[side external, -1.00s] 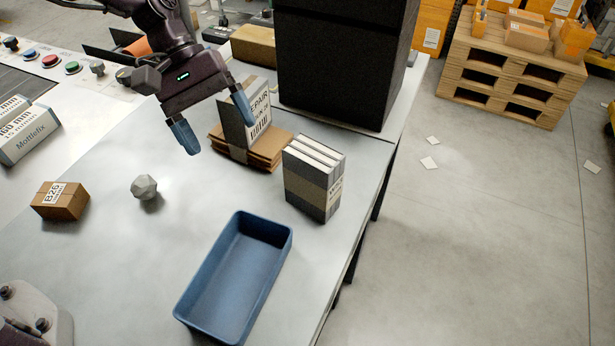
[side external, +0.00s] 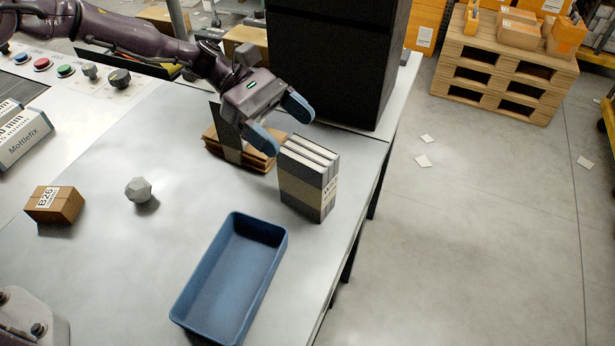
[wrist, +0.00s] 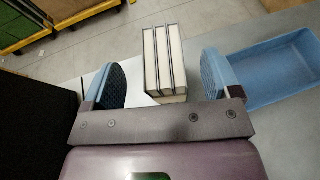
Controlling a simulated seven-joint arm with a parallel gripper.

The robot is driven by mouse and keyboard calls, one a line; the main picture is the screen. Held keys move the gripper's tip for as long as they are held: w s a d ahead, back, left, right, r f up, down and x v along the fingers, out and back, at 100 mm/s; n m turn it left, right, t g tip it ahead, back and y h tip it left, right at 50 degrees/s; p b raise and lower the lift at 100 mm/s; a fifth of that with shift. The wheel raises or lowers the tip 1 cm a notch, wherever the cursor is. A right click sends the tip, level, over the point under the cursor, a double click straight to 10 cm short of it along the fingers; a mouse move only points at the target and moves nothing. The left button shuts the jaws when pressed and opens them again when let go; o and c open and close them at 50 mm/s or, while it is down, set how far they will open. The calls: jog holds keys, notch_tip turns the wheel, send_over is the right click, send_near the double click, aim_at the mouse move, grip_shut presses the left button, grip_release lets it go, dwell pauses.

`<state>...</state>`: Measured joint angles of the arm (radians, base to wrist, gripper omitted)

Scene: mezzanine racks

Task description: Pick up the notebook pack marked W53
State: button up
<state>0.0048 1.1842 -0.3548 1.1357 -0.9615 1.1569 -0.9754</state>
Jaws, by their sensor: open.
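The notebook pack (side external: 308,180) stands upright on the grey table, with pale page edges on top, dark covers and a wrapped band. A white label is on its right face, but I cannot read its marking. My gripper (side external: 282,122) is open and empty, just behind and above the pack's upper left. In the wrist view the notebook pack (wrist: 165,62) lies between and beyond the two blue fingers of my gripper (wrist: 165,82), with a gap on each side.
A blue tray (side external: 184,304) stands in front of the pack. Brown flat packs (side external: 222,150) and a tall black cabinet (side external: 335,65) are behind. The table's right edge is close to the pack.

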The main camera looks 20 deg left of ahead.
aim_at(302, 149)
notch_tip(302, 149, down, 2)
jog(key=shift+f, duration=0.1)
jog(key=shift+x, duration=1.15)
jog(key=shift+s+d, duration=0.1)
jog(key=shift+d, duration=0.2)
jog(key=c, duration=1.4)
grip_shut()
